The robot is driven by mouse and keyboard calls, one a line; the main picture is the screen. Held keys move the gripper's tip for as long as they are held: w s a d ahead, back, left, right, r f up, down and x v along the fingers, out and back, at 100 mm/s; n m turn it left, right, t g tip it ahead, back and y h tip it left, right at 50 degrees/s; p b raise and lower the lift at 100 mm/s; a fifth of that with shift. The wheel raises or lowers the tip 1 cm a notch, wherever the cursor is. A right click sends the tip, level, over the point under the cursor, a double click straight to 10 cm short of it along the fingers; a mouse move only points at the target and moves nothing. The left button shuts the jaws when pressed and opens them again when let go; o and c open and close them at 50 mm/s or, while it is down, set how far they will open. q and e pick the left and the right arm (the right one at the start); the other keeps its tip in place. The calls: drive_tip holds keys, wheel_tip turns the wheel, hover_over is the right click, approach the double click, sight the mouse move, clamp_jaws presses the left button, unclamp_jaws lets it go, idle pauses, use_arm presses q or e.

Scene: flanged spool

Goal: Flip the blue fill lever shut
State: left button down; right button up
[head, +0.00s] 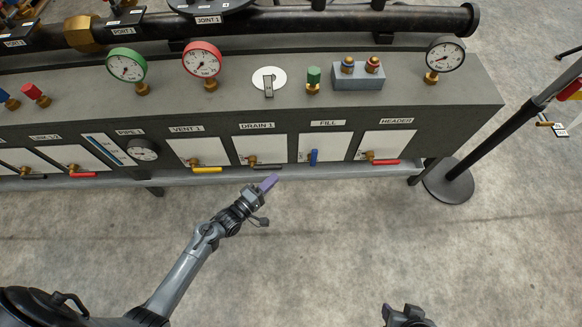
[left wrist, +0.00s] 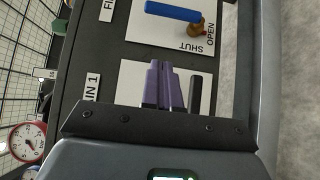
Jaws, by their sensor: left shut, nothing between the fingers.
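The blue fill lever (head: 314,157) is on the white plate under the FILL label. It stands upright in the head view, crosswise to the neighbouring handles. In the left wrist view, the blue lever (left wrist: 173,12) lies at the top on its brass valve, near the words SHUT and OPEN. My left gripper (head: 268,183) is in front of the panel, below and left of the lever, apart from it. Its purple fingers (left wrist: 160,85) are together and empty. What seems to be my right gripper (head: 408,316) shows only partly at the bottom edge; its fingers are unclear.
The black DRAIN 1 handle (head: 266,167) is close to my left fingers. A yellow handle (head: 207,169) is to the left, and the red HEADER handle (head: 386,162) to the right. A stand with a round base (head: 447,184) is past the bench's right end. Floor in front is clear.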

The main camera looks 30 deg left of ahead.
use_arm(q)
drive_tip(key=b, duration=0.5)
approach(313, 155)
drive_tip(key=w+a+f, duration=0.2)
drive_tip(key=w+a, duration=0.1)
drive_tip(key=w, duration=0.1)
drive_tip(key=w+d+b, duration=0.2)
drive_tip(key=d, duration=0.1)
drive_tip(key=shift+w+d, duration=0.25)
drive_tip(key=shift+w, duration=0.05)
drive_tip(key=shift+r, duration=0.1)
